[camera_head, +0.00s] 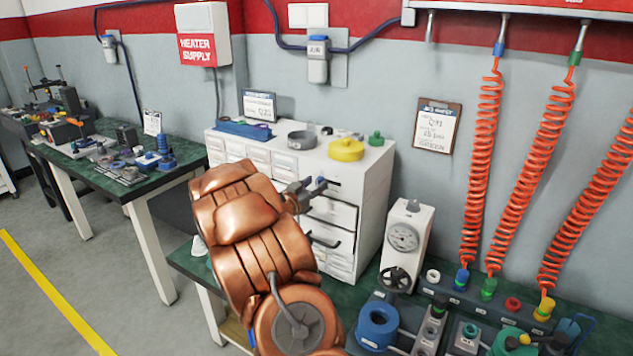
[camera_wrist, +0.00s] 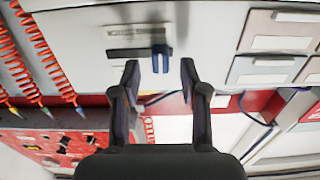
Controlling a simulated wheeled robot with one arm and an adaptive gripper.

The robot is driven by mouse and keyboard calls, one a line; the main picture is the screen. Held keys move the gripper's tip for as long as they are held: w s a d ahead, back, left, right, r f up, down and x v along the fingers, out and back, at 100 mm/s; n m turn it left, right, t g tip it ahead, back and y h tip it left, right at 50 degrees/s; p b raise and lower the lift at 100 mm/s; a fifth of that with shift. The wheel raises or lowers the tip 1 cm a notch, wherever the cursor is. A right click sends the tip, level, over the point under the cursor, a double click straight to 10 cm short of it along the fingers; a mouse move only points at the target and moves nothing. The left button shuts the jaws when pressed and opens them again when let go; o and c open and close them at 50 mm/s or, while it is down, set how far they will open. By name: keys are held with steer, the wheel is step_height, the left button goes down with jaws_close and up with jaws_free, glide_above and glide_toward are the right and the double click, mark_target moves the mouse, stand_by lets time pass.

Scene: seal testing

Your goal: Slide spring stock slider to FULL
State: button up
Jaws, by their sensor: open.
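The stock slider is a small blue knob (camera_head: 321,183) at the front of the white drawer cabinet (camera_head: 373,190). In the wrist view the blue knob (camera_wrist: 161,59) sits near the right end of a dark horizontal slot (camera_wrist: 128,55). My gripper (camera_head: 306,187) is close to the knob in the head view. In the wrist view my gripper (camera_wrist: 160,74) is open, one finger on each side of the knob's line, with visible gaps. I cannot tell whether the fingertips reach around the knob.
Cabinet drawers (camera_wrist: 270,42) with pale labels and handles are beside the slot. A yellow round part (camera_head: 346,150) and a grey ring (camera_head: 302,140) lie on the cabinet top. A white gauge unit (camera_head: 407,240) stands to the right, before orange coiled hoses (camera_head: 480,160).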

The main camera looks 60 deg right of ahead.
steer(key=shift+d, duration=0.85)
steer(key=shift+c, duration=0.2)
jaws_close()
